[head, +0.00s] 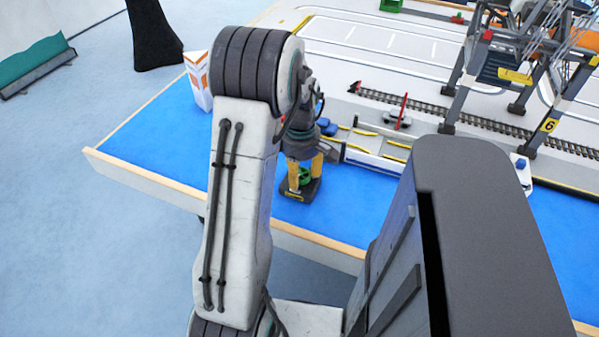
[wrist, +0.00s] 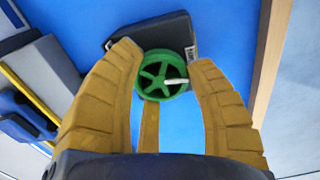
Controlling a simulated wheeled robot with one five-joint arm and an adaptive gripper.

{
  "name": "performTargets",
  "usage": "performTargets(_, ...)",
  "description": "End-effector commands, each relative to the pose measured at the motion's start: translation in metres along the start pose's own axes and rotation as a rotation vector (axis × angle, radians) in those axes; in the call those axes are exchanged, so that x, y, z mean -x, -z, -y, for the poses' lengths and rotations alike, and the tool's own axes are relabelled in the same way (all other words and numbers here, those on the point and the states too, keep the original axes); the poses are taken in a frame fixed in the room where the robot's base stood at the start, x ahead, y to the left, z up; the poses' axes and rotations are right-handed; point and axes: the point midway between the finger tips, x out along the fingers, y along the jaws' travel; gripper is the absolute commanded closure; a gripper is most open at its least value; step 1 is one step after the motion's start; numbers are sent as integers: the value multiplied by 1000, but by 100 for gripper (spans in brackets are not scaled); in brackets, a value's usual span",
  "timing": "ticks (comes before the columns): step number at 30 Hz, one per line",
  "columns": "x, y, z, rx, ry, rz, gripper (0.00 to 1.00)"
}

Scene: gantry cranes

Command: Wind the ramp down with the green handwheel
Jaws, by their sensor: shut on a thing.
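The green handwheel (wrist: 165,74) is a spoked wheel with a small pale knob, on a dark base block (wrist: 168,32) on the blue surface. In the head view the handwheel (head: 305,174) shows small between the yellow fingers. My gripper (wrist: 168,75) points down at the wheel, with its yellow fingers closed on its rim from the sides. The gripper also shows in the head view (head: 304,176), below my arm. A pale, yellow-edged structure (head: 375,152), seemingly the ramp, lies right of the gripper. My arm and gripper hide part of it, and I cannot tell its tilt.
The blue table (head: 150,140) has a raised wooden edge (head: 180,191) close to the handwheel. A white and orange carton (head: 197,80) stands at its left. Rails (head: 440,108) and gantry cranes (head: 500,75) stand beyond at the right. Blue surface left of the wheel is clear.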

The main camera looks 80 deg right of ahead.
Motion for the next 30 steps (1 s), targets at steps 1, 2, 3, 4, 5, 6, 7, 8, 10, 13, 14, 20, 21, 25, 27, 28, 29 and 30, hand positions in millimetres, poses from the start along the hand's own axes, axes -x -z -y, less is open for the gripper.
performTargets(1, -4, -4, 4, 22, 18, 3, 82)
performTargets(2, -4, -4, 4, 41, 18, 2, 82)
performTargets(3, -4, -4, 4, 64, 18, 2, 82)
performTargets(4, -4, -4, 4, 80, 18, 2, 82)
performTargets(5, -4, -4, 4, 95, 18, 2, 82)
performTargets(6, -4, -4, 4, 114, 18, 2, 82)
performTargets(7, -4, -4, 4, 126, 18, 2, 82)
performTargets(8, -4, -4, 4, 139, 18, 1, 82)
performTargets(10, -4, -4, 4, 162, 18, 1, 82)
performTargets(13, -4, -4, 4, 185, 18, 1, 81)
performTargets(14, -4, -4, 4, 191, 18, 1, 81)
performTargets(20, -3, -4, 3, 209, 17, 1, 81)
performTargets(21, -3, -4, 3, 210, 17, 1, 81)
performTargets(25, -3, -4, 3, 210, 17, 1, 81)
performTargets(27, -3, -4, 3, 210, 17, 1, 81)
performTargets(28, -3, -4, 3, 210, 17, 1, 81)
performTargets(29, -3, -4, 3, 210, 17, 1, 81)
performTargets(30, -3, -4, 3, 210, 17, 1, 47)
